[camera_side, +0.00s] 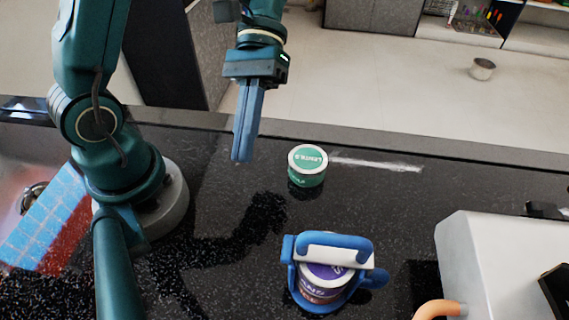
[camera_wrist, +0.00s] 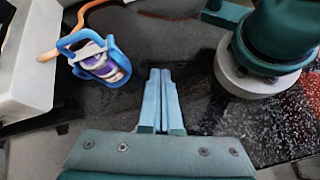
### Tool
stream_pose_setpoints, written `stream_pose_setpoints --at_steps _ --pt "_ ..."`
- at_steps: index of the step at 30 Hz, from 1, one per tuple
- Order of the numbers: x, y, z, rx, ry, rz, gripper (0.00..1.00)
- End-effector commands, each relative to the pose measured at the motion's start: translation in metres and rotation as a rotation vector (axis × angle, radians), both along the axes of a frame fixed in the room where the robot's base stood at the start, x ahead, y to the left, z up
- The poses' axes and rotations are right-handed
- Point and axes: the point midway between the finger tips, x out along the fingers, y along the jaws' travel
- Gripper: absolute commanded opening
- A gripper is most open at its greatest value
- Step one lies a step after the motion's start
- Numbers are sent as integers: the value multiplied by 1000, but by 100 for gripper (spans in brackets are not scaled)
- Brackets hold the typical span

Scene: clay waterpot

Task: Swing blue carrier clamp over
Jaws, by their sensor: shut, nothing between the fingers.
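A blue carrier clamp (camera_side: 289,272) stands on the dark counter at lower centre in the side view, with a white grip on its top bar. It is around a can (camera_side: 325,275) with a purple label. The clamp also shows at upper left in the wrist view (camera_wrist: 66,44), with the can (camera_wrist: 104,66) inside it. My gripper (camera_side: 241,158) is in the air above the counter, to the upper left of the clamp and apart from it. In the wrist view its light blue fingers (camera_wrist: 160,75) are together with nothing between them.
A blue, white and red box (camera_side: 45,232) lies at the left.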

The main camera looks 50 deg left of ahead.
Motion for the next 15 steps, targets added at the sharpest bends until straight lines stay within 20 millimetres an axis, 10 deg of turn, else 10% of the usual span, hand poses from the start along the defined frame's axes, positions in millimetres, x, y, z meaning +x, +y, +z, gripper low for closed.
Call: stream_pose_setpoints --at_steps 15 --pt "-10 7 21 150 -325 -92 0"
